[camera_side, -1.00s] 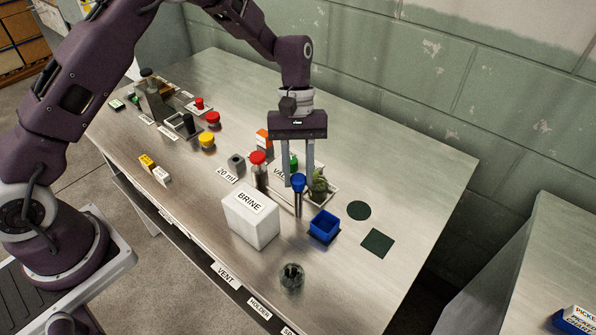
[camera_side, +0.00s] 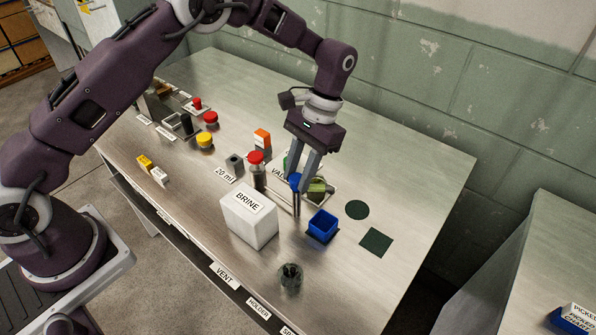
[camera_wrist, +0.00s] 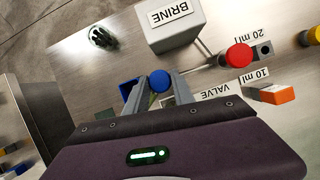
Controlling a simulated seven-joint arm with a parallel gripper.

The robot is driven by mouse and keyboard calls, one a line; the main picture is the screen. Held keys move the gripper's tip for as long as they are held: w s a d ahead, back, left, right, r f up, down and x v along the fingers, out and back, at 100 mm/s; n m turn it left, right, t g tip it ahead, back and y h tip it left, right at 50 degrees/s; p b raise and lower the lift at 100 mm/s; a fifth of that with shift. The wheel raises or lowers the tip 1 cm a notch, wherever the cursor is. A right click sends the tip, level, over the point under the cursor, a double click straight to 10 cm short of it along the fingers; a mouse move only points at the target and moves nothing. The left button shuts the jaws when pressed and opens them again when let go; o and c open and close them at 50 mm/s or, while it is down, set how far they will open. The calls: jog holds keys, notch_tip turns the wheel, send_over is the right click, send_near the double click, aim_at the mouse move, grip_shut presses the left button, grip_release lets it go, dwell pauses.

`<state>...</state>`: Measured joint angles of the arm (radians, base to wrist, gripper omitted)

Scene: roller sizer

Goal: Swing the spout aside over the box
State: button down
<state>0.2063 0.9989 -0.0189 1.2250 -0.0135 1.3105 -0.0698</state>
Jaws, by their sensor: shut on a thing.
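A round blue knob (camera_side: 294,184) tops a thin upright metal stem (camera_side: 297,206), with a thin rod reaching toward the red-capped post (camera_side: 257,170); I take this to be the spout. My gripper (camera_side: 300,182) is tilted and shut on the blue knob. In the wrist view the knob (camera_wrist: 160,81) sits between the two fingers of my gripper (camera_wrist: 157,88). The open blue box (camera_side: 322,226) stands just right of the stem and in front of it; in the wrist view the box (camera_wrist: 127,88) is partly hidden by a finger.
The white BRINE block (camera_side: 249,217) stands close left of the stem. A greenish item (camera_side: 319,188) lies on a pale tray behind my fingers. A small dark glass jar (camera_side: 291,277) is near the front edge. The table right of the dark round and square patches is clear.

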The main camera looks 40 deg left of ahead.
jog(key=m+y, duration=0.1)
jog(key=m, duration=0.2)
jog(key=shift+d+r+m+t, duration=0.1)
jog(key=shift+m+t, duration=0.2)
jog(key=shift+m+t+y, duration=0.4)
jog(key=shift+m+y, duration=0.4)
jog(key=shift+m, duration=1)
jog(key=shift+d, duration=0.1)
jog(key=c, duration=1.1)
grip_release()
